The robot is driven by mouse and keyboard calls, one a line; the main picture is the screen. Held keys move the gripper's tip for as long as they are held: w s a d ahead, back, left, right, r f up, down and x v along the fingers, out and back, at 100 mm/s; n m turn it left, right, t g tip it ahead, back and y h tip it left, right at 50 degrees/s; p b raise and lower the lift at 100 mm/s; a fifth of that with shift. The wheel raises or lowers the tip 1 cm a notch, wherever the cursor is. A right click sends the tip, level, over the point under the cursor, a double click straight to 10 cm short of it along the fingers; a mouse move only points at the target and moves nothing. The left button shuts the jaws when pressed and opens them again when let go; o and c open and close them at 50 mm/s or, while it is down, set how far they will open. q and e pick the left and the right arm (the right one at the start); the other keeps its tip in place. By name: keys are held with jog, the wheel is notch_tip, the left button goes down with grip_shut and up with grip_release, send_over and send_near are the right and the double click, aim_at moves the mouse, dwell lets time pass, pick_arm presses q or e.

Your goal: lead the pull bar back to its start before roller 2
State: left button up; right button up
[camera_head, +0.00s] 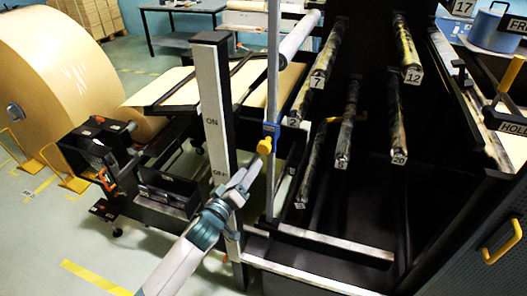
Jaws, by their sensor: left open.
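My left arm comes up from the bottom, and its gripper (258,164) is open just below a yellow knob (265,146). The fingers look close to the knob; I cannot tell whether they touch it. The knob sits by a blue block (271,130) on a thin upright grey rail (272,75). This knob and block may belong to the pull bar, but I cannot clearly make out the bar. Roller 2's number plate (293,122) is just right of the blue block. My right gripper is not in view.
A post marked ON and OFF (212,110) stands close left of my gripper. Rollers 7 (326,60), 12 (405,50) and others fill the dark frame at right. A large kraft roll (65,75) stands at left.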

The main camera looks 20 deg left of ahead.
aim_at(262, 150)
pick_arm(q)
jog(key=w+b, duration=0.1)
jog(key=w, duration=0.3)
jog(key=w+d+b, duration=0.1)
jog(key=w, duration=0.3)
jog(key=w+b, duration=0.2)
jog(key=w, duration=0.2)
jog(key=shift+d, duration=0.3)
